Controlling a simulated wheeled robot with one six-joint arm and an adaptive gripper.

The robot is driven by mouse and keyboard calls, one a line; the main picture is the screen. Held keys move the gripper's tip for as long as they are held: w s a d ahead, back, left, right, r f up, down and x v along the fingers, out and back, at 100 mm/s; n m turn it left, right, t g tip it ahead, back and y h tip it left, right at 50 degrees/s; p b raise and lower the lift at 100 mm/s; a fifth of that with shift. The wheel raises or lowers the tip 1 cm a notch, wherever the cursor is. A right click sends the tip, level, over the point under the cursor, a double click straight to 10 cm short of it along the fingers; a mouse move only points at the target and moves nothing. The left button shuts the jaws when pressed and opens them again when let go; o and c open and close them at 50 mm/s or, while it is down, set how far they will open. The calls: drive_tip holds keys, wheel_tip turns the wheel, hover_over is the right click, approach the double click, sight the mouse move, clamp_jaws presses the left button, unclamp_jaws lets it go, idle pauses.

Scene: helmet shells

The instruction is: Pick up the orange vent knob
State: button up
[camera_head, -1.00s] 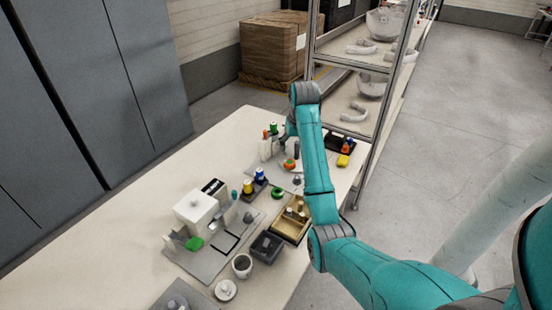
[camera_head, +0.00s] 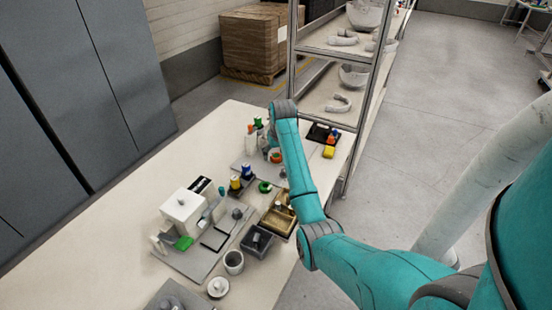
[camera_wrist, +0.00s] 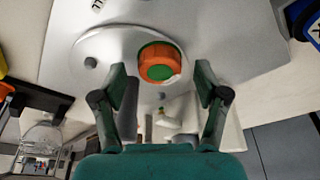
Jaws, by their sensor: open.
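The orange vent knob (camera_wrist: 159,63) is a round orange piece with a green band, sitting on a pale grey disc (camera_wrist: 97,42) in the wrist view. In the head view the knob (camera_head: 276,156) is small, near the far end of the table beside my arm. My gripper (camera_wrist: 160,76) is open in the wrist view, with one finger to each side of the knob's near edge and a gap to both. Nothing is held. Most of the gripper is hidden by my arm in the head view.
A metal shelf (camera_head: 352,110) stands close on the right.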

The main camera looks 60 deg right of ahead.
drive_tip(key=shift+f, duration=0.2)
drive_tip(key=c, duration=0.9)
drive_tip(key=shift+r, duration=0.1)
drive_tip(key=shift+c, duration=0.2)
